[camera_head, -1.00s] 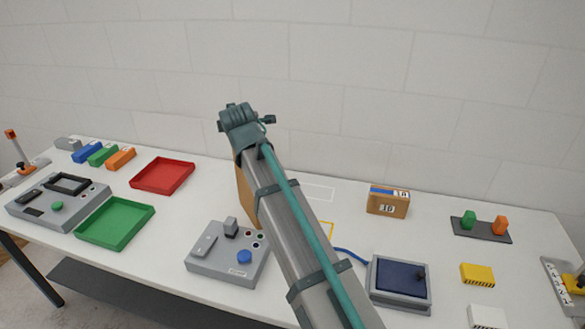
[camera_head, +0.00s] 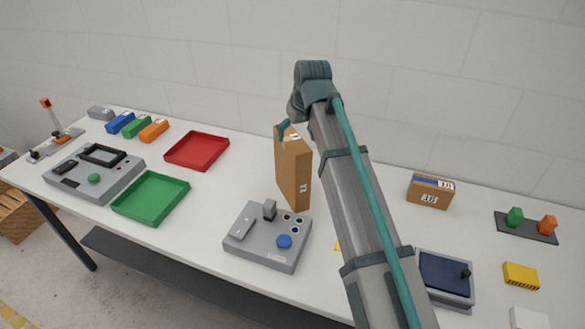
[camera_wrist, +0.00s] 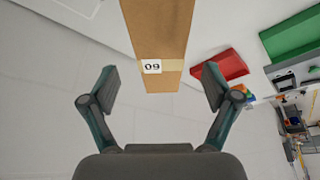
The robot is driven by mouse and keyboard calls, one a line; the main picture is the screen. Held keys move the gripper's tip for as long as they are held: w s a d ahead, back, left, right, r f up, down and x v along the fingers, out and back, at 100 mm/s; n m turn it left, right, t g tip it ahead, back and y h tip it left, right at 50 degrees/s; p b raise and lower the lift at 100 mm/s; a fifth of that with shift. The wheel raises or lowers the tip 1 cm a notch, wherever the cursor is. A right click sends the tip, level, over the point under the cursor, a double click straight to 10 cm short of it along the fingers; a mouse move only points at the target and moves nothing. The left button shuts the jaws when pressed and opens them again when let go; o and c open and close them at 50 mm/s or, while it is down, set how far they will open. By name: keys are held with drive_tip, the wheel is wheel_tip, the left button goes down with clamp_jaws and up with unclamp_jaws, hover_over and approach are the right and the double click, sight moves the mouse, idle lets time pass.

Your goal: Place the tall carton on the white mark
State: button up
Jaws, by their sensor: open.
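The tall carton (camera_head: 293,172) is a brown box standing upright on the table, just behind the grey control box. In the wrist view the carton (camera_wrist: 158,35) has a "09" label and its end lies between and just beyond my two fingers. My gripper (camera_wrist: 161,85) is open, with a visible gap between each finger and the carton. In the head view one teal fingertip shows at the carton's top; the rest of the gripper is hidden behind the carton and arm. The white mark is not visible in the head view now; my arm covers that area.
The grey control box (camera_head: 268,238) with a blue button stands close in front of the carton. A red tray (camera_head: 197,150) and a green tray (camera_head: 151,198) lie to the left. A smaller carton (camera_head: 430,191) and a dark-blue-topped device (camera_head: 445,278) are to the right.

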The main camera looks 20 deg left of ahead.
sight(292, 138)
drive_tip(key=shift+w+a+p+x, duration=0.15)
drive_tip(key=shift+p+x, duration=0.45)
drive_tip(key=shift+x, duration=1.15)
drive_tip(key=shift+w+a+p+x, duration=0.15)
drive_tip(key=shift+p+x, duration=0.45)
drive_tip(key=shift+x, duration=1.15)
drive_tip(key=shift+a, duration=0.1)
drive_tip(key=shift+f, duration=0.3)
drive_tip(key=shift+c, duration=0.3)
clamp_jaws()
